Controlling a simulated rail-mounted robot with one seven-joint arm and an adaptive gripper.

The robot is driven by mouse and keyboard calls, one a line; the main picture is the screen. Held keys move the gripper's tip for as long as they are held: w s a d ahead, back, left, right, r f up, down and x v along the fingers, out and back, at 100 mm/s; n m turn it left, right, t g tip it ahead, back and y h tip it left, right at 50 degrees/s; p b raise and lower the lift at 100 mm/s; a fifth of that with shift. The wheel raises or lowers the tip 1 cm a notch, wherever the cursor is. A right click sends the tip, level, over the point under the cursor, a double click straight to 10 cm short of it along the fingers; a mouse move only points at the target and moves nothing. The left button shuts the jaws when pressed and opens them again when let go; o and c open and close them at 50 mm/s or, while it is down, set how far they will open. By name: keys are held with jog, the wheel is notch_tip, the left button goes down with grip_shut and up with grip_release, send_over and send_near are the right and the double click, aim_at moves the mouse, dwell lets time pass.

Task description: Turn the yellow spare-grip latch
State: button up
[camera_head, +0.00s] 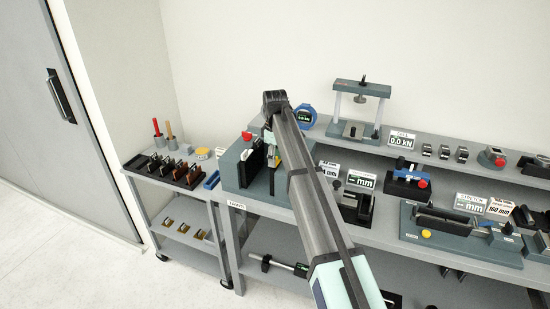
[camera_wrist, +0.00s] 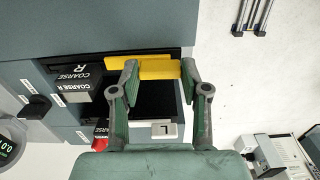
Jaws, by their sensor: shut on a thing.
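The yellow latch (camera_wrist: 155,71) is a long yellow bar in the upper middle of the wrist view, lying over a dark slot in a grey housing. My gripper (camera_wrist: 160,69) has its two green-grey fingers on the bar, one fingertip to each side, and is shut on it. In the head view a bit of yellow (camera_head: 273,153) shows beside my arm at the grey fixture (camera_head: 231,173). My arm hides most of that spot and the fingertips there. Whether the latch has turned cannot be told.
Black blocks marked COARSE R (camera_wrist: 82,82) sit left of the fingers, and a white L tag (camera_wrist: 165,130) lies just below them. A cart (camera_head: 160,183) is to the left; several devices fill the bench to the right.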

dwell(0.3)
jog(key=o, duration=1.1)
jog(key=shift+f, duration=0.1)
jog(key=shift+o, duration=0.2)
notch_tip(320, 180, up, 12)
